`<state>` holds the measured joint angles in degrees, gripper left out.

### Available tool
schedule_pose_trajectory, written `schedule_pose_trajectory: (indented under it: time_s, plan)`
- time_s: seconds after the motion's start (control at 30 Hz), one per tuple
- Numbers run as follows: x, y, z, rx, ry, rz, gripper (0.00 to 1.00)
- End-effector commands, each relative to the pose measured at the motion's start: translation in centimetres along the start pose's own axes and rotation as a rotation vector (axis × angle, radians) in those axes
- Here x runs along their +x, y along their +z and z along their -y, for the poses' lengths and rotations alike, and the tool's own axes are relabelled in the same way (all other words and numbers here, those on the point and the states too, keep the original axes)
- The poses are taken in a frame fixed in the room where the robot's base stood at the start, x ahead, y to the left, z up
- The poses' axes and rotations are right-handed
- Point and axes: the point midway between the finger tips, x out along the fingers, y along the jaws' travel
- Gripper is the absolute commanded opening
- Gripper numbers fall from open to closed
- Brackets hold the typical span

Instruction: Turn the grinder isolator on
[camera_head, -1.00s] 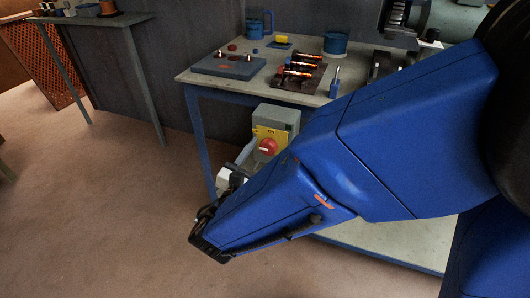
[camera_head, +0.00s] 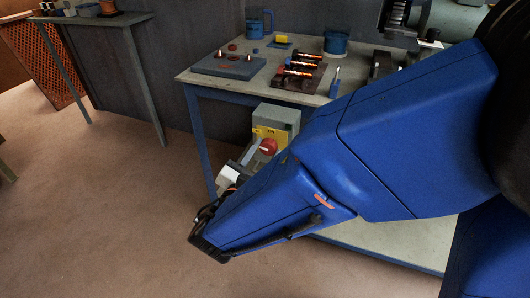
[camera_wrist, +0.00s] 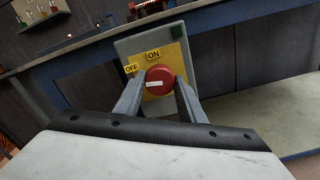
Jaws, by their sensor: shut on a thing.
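The grinder isolator is a grey box (camera_head: 280,115) with a yellow plate and a round red knob (camera_head: 268,146), mounted by the workbench's front. In the wrist view the red knob (camera_wrist: 159,80) sits between my two grey fingers, one on each side. My gripper (camera_wrist: 160,88) is shut on the knob. A white mark on the knob points left, toward the side of the OFF label (camera_wrist: 131,68). The ON label (camera_wrist: 153,55) is above the knob. In the head view my blue arm covers part of the box, and a finger reaches the knob.
The workbench (camera_head: 205,72) above holds a blue mug (camera_head: 255,27), a blue board (camera_head: 228,65), a dark rack with orange-marked pieces (camera_head: 299,72) and a blue tin (camera_head: 336,43). A second table (camera_head: 115,20) stands at the back left. The floor on the left is clear.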

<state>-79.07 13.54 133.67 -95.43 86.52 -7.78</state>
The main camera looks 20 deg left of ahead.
Motion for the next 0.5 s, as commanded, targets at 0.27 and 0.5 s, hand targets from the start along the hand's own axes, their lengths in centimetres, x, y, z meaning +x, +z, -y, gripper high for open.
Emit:
schedule_pose_trajectory:
  time_s: [0.27,0.5]
  plan:
    - [-0.01,-0.02,0.04,0.25,0.0,0.0,0.14]
    - [-0.01,-0.02,0.05,0.478,0.0,0.0,0.14]
